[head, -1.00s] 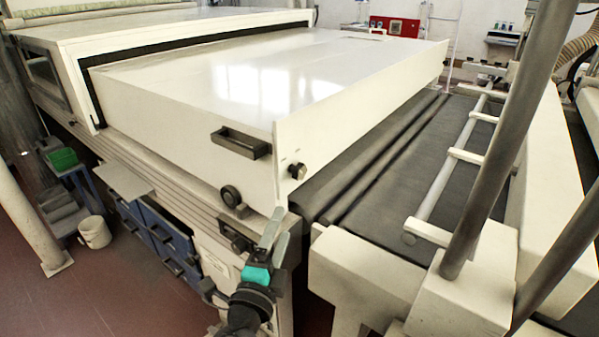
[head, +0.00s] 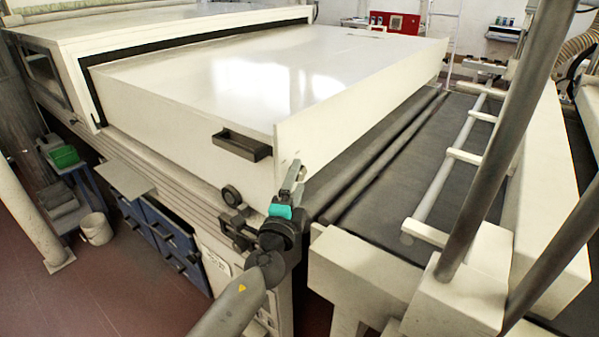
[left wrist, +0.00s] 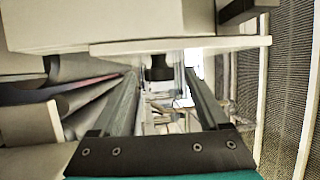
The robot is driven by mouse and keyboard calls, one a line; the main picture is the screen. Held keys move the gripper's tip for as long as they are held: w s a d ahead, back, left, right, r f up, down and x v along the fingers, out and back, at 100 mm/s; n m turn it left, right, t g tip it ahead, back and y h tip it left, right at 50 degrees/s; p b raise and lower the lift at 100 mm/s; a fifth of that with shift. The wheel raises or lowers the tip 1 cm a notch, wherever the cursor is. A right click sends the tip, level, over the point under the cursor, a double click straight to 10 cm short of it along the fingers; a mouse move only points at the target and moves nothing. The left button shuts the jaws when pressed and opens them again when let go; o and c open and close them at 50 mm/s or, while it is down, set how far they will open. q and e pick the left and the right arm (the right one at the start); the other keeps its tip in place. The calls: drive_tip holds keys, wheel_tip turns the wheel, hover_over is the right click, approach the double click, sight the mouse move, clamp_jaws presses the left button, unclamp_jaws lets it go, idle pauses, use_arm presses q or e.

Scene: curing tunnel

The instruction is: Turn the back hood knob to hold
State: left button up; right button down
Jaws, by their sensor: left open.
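The white hood (head: 215,85) has a flat end plate (head: 330,125) at its right end. A second round knob (head: 231,195) sits on the hood's near side, left of the gripper. My right gripper is not in view.
A dark bar handle (head: 242,146) sticks out of the hood's near side. A dark conveyor belt (head: 400,175) with a white rail (head: 442,190) lies to the right. A white frame block (head: 365,275) stands close to the right of my left arm.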

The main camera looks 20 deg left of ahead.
use_arm(q)
drive_tip(key=shift+w+r, duration=0.2)
drive_tip(key=shift+w, duration=1.15)
drive_tip(key=shift+c, duration=0.4)
drive_tip(key=shift+a, duration=0.1)
clamp_jaws()
